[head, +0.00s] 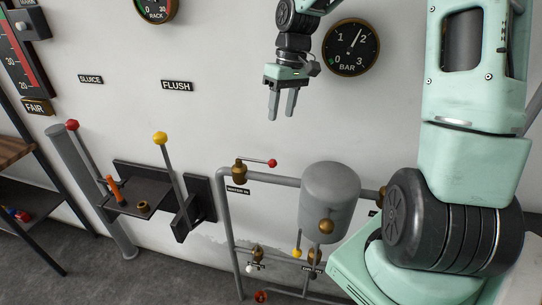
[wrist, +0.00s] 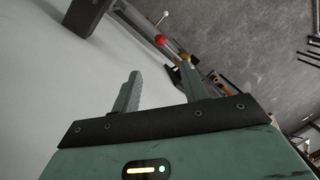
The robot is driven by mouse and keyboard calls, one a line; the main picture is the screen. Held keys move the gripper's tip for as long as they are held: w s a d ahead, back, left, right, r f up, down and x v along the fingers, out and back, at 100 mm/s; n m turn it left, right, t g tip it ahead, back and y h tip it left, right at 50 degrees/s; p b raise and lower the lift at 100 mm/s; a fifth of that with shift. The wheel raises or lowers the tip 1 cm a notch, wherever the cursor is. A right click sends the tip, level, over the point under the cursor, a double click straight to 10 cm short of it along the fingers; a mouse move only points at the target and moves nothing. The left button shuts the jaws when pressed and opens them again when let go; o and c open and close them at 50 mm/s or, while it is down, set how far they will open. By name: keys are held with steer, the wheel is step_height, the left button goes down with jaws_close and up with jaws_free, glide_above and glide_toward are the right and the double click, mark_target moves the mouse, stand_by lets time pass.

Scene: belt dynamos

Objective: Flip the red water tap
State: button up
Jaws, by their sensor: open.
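The water tap is a brass valve (head: 239,173) on the grey pipe, with a thin lever pointing right to a red knob (head: 272,163). A small label below it seems to read "WATER IN". My gripper (head: 282,118) is open and empty, fingers pointing down in front of the white wall. In the head view it is above the red knob and slightly right, apart from it. In the wrist view the two fingers (wrist: 159,84) are spread with nothing between them. A red ball (wrist: 160,40) shows beyond them; I cannot tell whether it is the tap's knob.
A grey tank (head: 330,190) stands right of the tap. A tall yellow-knobbed lever (head: 172,168) and a red-knobbed lever (head: 84,149) stand left. A BAR gauge (head: 351,47) hangs right of my gripper. The wall between the FLUSH sign (head: 177,86) and my gripper is clear.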

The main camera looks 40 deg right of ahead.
glide_toward(257, 161)
steer(key=s+f, duration=0.1)
steer(key=f, duration=0.1)
steer(key=s+d+f, duration=0.1)
steer(key=f, duration=0.2)
steer(key=s+f+p, duration=0.1)
steer(key=f, duration=0.2)
steer(key=shift+s+d, duration=0.25)
jaws_close()
